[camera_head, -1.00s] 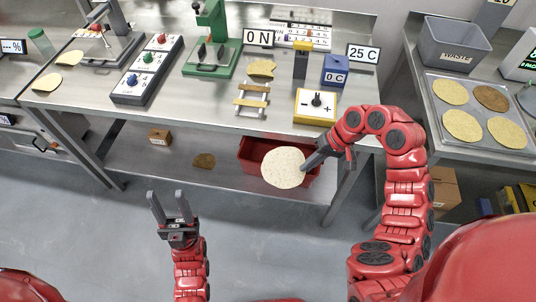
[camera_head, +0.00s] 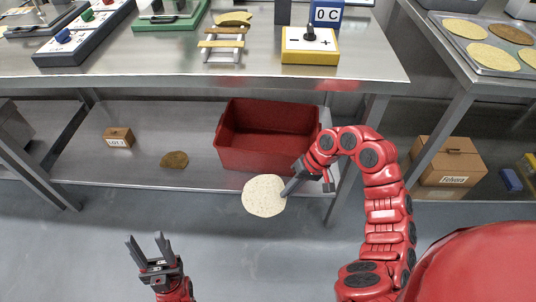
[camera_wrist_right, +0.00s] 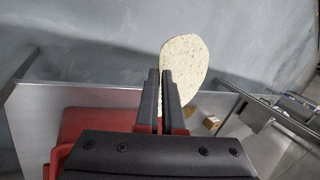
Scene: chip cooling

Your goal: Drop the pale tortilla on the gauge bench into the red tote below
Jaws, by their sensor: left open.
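The pale round tortilla (camera_head: 264,196) hangs from my right gripper (camera_head: 288,186), which is shut on its right edge in the head view. In the right wrist view the tortilla (camera_wrist_right: 186,62) is pinched between the fingertips of the same gripper (camera_wrist_right: 163,78). The red tote (camera_head: 262,140) stands on the lower shelf, open at the top; its inside looks empty. In the head view the tortilla appears just below the tote's front wall, in front of the shelf edge. My left gripper (camera_head: 148,246) is open and empty at the lower left, over the floor.
The bench top (camera_head: 380,66) overhangs the shelf (camera_head: 190,125). A small box (camera_head: 118,138) and a brown chip (camera_head: 174,160) lie left of the tote. A bench leg (camera_head: 350,145) stands right of it. Cardboard boxes (camera_head: 447,163) sit farther right.

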